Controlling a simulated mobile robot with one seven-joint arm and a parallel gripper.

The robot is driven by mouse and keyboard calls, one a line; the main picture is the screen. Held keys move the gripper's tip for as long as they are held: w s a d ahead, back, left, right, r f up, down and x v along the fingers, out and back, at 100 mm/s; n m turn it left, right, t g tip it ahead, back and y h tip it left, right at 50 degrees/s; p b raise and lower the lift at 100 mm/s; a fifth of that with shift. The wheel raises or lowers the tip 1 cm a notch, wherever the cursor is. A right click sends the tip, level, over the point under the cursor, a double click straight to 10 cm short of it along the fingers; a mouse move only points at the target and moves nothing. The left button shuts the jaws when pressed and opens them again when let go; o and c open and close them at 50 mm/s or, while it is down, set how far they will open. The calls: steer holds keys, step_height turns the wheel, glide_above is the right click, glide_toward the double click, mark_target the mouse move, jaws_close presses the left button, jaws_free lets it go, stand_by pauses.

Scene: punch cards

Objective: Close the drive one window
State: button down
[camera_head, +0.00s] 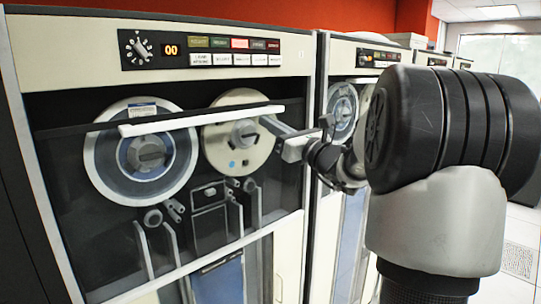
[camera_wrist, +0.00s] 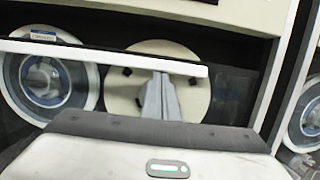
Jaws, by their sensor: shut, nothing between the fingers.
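The drive one window (camera_head: 70,128) is on the nearest tape cabinet, taking it to be drive one. Its dark top edge and white handle bar (camera_head: 200,120) cross the upper part of both reels, below the top of the opening. The bar also shows in the wrist view (camera_wrist: 60,49). My gripper (camera_head: 268,122) is shut and empty at the right end of the bar. In the wrist view my fingers (camera_wrist: 160,80) reach up to the bar's lower edge in front of the right reel; I cannot tell whether they touch it. The bar hides part of the fingertips.
A left reel (camera_head: 118,181) and a cream right reel (camera_head: 220,163) sit behind the window. A control panel (camera_head: 205,50) reading 00 is above the opening. More tape cabinets (camera_head: 343,55) stand to the right, partly behind my arm.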

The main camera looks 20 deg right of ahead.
step_height(320, 180, up, 8)
steer(key=shift+f, duration=0.2)
steer(key=shift+r, duration=0.15)
step_height(320, 180, down, 5)
steer(key=b, duration=0.3)
steer(key=shift+w+b, duration=0.1)
steer(key=shift+b, duration=0.2)
steer(key=b+v, duration=0.1)
steer(key=v, duration=0.9)
steer(key=shift+b, duration=0.4)
